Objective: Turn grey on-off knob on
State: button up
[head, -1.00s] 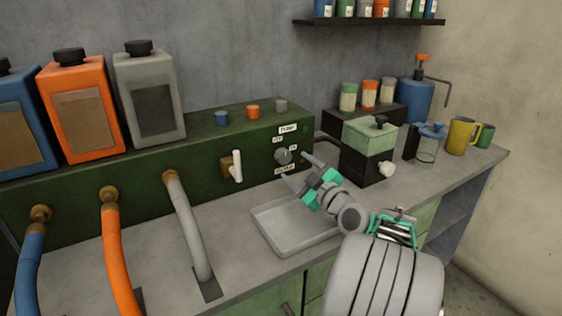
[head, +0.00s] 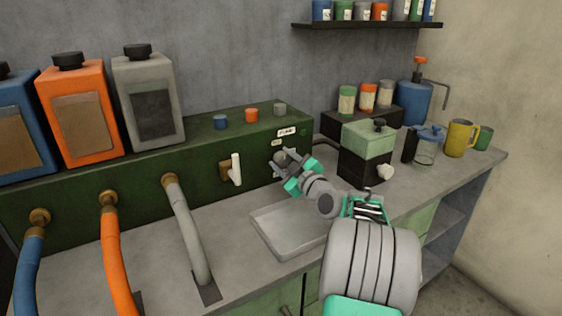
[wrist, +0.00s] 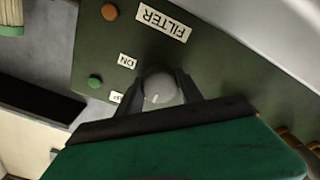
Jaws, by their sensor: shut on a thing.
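In the wrist view the knob (wrist: 158,84) is round and grey with a short white mark pointing towards the bottom of the picture. My gripper (head: 282,162) is at the box front, and in the wrist view its two dark fingers (wrist: 160,92) are shut on the knob, one on each side. Small labels sit left of the knob in the wrist view; one (wrist: 127,61) is upside down, the other is partly hidden. My gripper hides part of the knob in the head view.
The green box (head: 130,185) carries a white-handled lever (head: 236,169) left of the knob. A grey tray (head: 262,236) lies below my gripper. A green-topped machine (head: 366,155) stands close on the right. Hoses (head: 190,230) run down at the left.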

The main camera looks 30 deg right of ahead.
jog(key=c, duration=0.7)
jog(key=shift+a, duration=0.1)
jog(key=shift+c, duration=0.2)
jog(key=shift+f+m, duration=0.1)
jog(key=shift+m, duration=0.3)
jog(key=shift+m+b, duration=0.65)
jog(key=shift+m, duration=0.35)
jog(key=m, duration=0.3)
jog(key=shift+m, duration=0.3)
jog(key=m, duration=0.5)
jog(key=m+p, duration=0.3)
jog(key=m, duration=0.3)
jog(key=shift+m, duration=0.4)
